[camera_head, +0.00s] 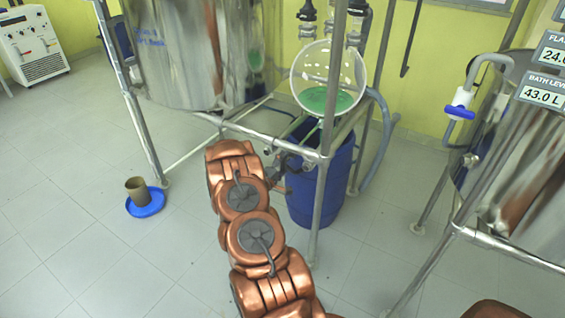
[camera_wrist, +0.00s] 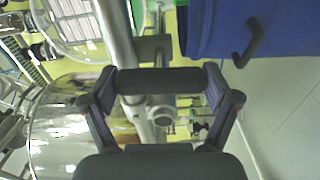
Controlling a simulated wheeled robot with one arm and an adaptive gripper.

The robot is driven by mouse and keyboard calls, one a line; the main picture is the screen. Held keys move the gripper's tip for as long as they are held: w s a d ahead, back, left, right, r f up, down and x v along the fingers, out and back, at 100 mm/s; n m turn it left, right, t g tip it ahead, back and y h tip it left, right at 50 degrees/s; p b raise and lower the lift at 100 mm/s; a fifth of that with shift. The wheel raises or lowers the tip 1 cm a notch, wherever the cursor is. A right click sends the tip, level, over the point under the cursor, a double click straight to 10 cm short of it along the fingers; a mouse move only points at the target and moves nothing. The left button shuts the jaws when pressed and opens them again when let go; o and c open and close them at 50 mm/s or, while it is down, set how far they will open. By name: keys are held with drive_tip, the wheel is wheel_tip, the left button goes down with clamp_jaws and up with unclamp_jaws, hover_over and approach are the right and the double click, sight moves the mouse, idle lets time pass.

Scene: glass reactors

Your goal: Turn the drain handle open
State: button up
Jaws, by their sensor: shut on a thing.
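In the wrist view my gripper (camera_wrist: 160,88) has its two fingers at either end of a dark bar, the drain handle (camera_wrist: 160,79), and is shut on it. The bar lies crosswise in the picture. A grey metal pipe (camera_wrist: 118,35) and a round pipe end (camera_wrist: 162,115) show close by. In the head view my gripper (camera_head: 281,171) is small and partly hidden by my copper arm, low by the steel frame. The handle cannot be made out there. A round glass vessel (camera_head: 328,66) with green liquid (camera_head: 326,101) hangs above.
A blue drum (camera_head: 325,190) stands just right of my gripper, behind a frame post (camera_head: 320,205). A large steel vessel (camera_head: 195,55) is above left. A brown cup (camera_head: 137,190) sits on a blue dish (camera_head: 146,207) on the floor. The tiled floor at left is mostly clear.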

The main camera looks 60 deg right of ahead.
idle(0.4)
drive_tip(key=o, duration=0.9)
drive_tip(key=a, duration=1.2)
drive_tip(key=shift+s, duration=0.25)
drive_tip(key=shift+w, duration=0.1)
